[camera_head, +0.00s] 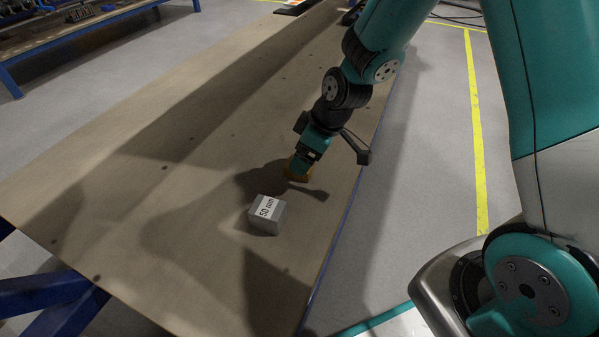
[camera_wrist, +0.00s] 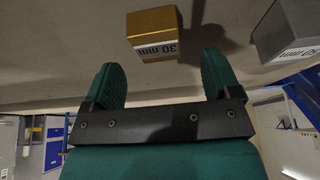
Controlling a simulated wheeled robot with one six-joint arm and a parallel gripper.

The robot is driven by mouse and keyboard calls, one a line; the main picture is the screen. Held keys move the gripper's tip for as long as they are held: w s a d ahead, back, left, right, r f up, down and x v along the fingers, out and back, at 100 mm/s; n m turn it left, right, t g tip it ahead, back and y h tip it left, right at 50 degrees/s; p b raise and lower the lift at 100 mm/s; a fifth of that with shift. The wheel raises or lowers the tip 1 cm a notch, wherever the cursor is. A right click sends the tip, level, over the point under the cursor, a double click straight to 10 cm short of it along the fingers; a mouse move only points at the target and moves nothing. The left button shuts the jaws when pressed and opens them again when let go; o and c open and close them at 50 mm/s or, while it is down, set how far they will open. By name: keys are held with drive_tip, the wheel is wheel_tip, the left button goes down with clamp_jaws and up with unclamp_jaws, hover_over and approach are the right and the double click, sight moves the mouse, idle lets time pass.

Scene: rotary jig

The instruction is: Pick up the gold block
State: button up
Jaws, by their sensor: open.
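The gold block (camera_wrist: 153,32), marked "30 mm", sits on the table in the wrist view, just beyond my gripper's fingertips and between their lines. My gripper (camera_wrist: 160,75) is open and empty, with its two green fingers apart. In the head view the gold block (camera_head: 297,169) shows only in part, under my gripper (camera_head: 303,160), which hides the rest. I cannot tell from the head view how large the gap between them is.
A grey block (camera_head: 267,214) marked "50 mm" stands on the table nearby; it also shows at the right of the wrist view (camera_wrist: 288,35). The wooden table (camera_head: 190,140) is otherwise clear around the blocks. Its right edge (camera_head: 345,215) runs close to them.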

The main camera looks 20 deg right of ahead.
drive_tip(key=b+x, duration=0.2)
drive_tip(key=x, duration=0.2)
drive_tip(key=shift+w+d+f+b, duration=0.1)
drive_tip(key=shift+d+b, duration=0.05)
drive_tip(key=shift+b, duration=0.2)
drive_tip(key=c, duration=1.4)
drive_tip(key=shift+r, duration=0.2)
drive_tip(key=shift+c, duration=0.6)
drive_tip(key=shift+r, duration=0.1)
